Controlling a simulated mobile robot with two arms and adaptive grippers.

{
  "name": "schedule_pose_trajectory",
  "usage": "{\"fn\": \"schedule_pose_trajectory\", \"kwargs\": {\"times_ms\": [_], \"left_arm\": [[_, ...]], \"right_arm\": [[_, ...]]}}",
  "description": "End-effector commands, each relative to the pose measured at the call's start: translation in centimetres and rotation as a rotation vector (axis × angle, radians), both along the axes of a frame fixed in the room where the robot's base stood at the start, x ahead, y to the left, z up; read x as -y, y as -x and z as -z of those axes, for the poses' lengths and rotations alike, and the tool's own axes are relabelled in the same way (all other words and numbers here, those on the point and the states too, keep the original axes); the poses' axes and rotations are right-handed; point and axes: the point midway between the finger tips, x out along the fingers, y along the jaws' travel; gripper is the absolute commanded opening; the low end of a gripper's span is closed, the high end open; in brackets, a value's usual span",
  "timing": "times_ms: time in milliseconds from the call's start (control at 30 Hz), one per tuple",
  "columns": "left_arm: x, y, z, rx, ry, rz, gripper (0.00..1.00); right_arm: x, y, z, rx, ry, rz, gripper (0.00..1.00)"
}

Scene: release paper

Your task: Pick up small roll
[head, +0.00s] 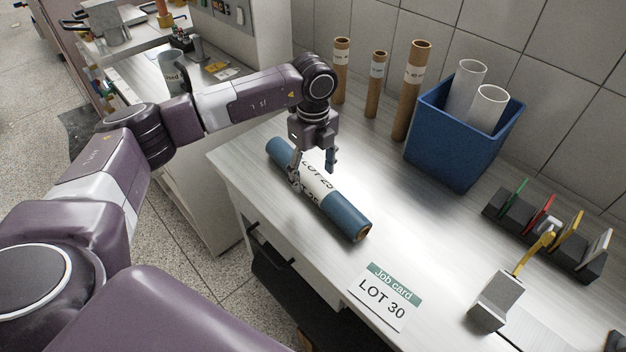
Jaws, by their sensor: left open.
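A blue roll with a white label band (345,214) lies slantwise on the light table. Its lettering is partly hidden by my gripper; part of it looks like "LOT". My left gripper (313,168) is open and points down over the upper half of this roll. One finger shows at the roll's left side and the other above its right side; I cannot tell whether they touch it. Three brown cardboard rolls stand upright at the back: a short one (376,88), a taller one (341,75) and a thicker, tallest one (408,105). My right gripper is not in view.
A blue bin (450,149) with two white tubes stands behind to the right. A job card reading "LOT 30" (381,297) lies near the front edge. A grey block with a yellow handle (497,301) and a dark rack (560,249) are at right. The table's middle is clear.

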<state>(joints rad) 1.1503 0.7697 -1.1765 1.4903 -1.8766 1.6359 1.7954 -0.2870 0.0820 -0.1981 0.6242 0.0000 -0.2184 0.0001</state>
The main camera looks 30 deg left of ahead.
Motion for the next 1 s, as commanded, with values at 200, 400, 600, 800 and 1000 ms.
{"fn": "schedule_pose_trajectory", "kwargs": {"times_ms": [200, 400, 600, 800, 1000], "left_arm": [[-0.3, 0.0, 3.0, -0.003, 0.0, 0.0, 0.64], [-0.3, 0.0, 3.6, 0.0, 0.001, 0.001, 0.64], [-0.2, 0.0, 3.6, 0.0, 0.001, 0.001, 0.53], [-0.2, -0.1, 3.5, 0.0, 0.001, 0.002, 0.31], [-0.2, -0.1, 3.5, 0.0, 0.001, 0.002, 0.09]], "right_arm": [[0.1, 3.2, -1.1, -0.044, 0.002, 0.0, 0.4], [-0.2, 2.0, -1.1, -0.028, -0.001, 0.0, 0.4], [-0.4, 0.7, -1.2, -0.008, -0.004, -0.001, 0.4], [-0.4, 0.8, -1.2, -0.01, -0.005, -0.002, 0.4], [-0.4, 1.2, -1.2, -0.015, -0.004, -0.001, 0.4]]}}
